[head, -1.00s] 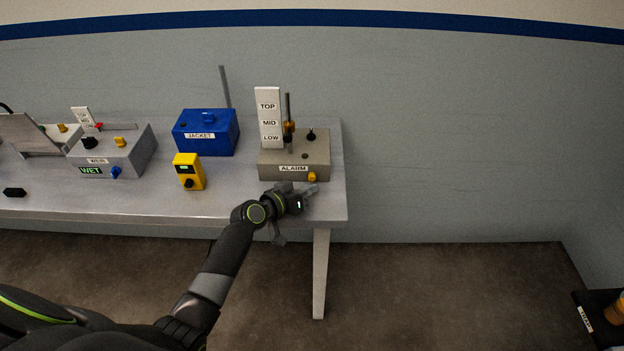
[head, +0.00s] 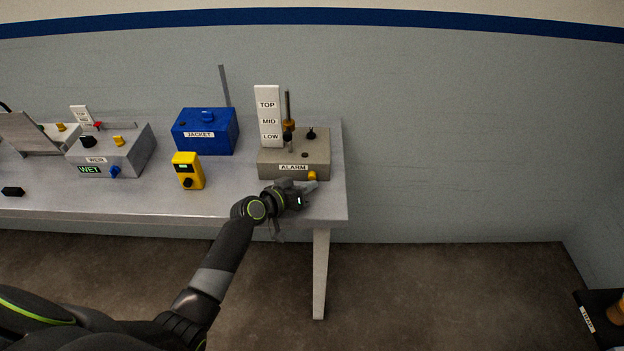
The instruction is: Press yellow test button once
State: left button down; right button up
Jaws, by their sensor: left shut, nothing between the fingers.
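The yellow test button (head: 312,175) sits on the lower right of the front face of the grey ALARM box (head: 300,153), near the right end of the table. My left gripper (head: 311,185) is shut and empty, with its fingertips right at the button's lower edge. I cannot tell whether they touch it or stop just short. The fingers hide part of the button. My right gripper is not in view.
A TOP/MID/LOW plate (head: 268,115) and a thin rod (head: 288,105) rise from the ALARM box. The blue JACKET box (head: 206,132), a yellow handheld unit (head: 188,171) and the grey WEIR box (head: 110,152) stand left on the table (head: 225,195).

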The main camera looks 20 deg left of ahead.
aim_at(307, 213)
pick_arm(q)
jog(key=shift+w+a+b, duration=0.1)
jog(key=shift+w+b, duration=0.3)
jog(key=shift+w, duration=0.05)
dwell(0.6)
jog(key=shift+s, duration=0.1)
jog(key=shift+s+d+p, duration=0.25)
jog(key=shift+s+p, duration=0.1)
jog(key=shift+s, duration=0.45)
jog(key=shift+s+d, duration=0.1)
jog(key=shift+s, duration=0.15)
jog(key=shift+s+d+p, duration=0.2)
jog(key=shift+s+p, duration=0.05)
jog(key=shift+s, duration=0.45)
jog(key=shift+s+d+p, duration=0.2)
jog(key=shift+s+p, duration=0.05)
jog(key=shift+s, duration=0.5)
jog(key=shift+s+d+p, duration=0.2)
jog(key=shift+s+p, duration=0.05)
jog(key=shift+s, duration=0.45)
